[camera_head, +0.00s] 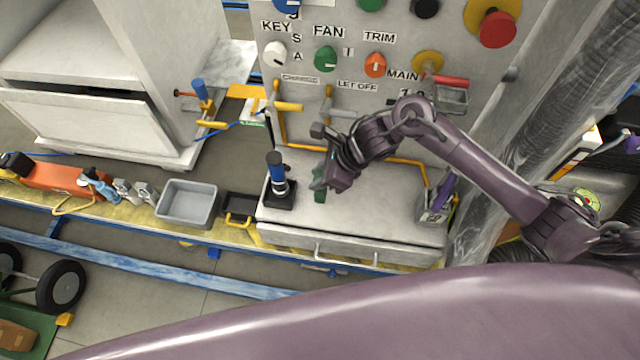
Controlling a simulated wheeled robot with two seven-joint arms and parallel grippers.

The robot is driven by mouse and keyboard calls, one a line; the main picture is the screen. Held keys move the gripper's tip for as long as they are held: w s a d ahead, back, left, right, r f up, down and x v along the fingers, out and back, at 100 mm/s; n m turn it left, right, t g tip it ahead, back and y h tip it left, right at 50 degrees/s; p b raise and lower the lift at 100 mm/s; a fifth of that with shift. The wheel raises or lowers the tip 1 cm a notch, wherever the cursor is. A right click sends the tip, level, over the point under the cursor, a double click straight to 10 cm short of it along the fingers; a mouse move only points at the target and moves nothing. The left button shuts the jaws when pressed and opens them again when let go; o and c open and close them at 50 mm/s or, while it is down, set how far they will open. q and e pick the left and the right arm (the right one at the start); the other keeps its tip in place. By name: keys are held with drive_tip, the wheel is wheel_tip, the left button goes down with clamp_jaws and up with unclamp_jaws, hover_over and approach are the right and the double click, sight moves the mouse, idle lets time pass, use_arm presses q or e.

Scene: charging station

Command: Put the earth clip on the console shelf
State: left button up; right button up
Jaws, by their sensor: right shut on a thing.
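My right gripper (327,184) reaches in from the right and points down over the console shelf (385,218), a pale worn ledge under the control panel. It is shut on a small dark green piece that I take to be the earth clip (319,194). The clip is at the shelf surface or just above it; I cannot tell whether it touches. The gripper hides part of the clip. My left gripper is not in view.
A small box with a purple item (436,208) is at the shelf's right end. A yellow rail (290,145) runs behind. A grey bin (188,204) lies left. The shelf's middle is bare.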

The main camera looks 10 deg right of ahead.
drive_tip(key=shift+f, duration=2.65)
drive_tip(key=o, duration=1)
drive_tip(key=b+v, duration=0.1)
drive_tip(key=v, duration=1.1)
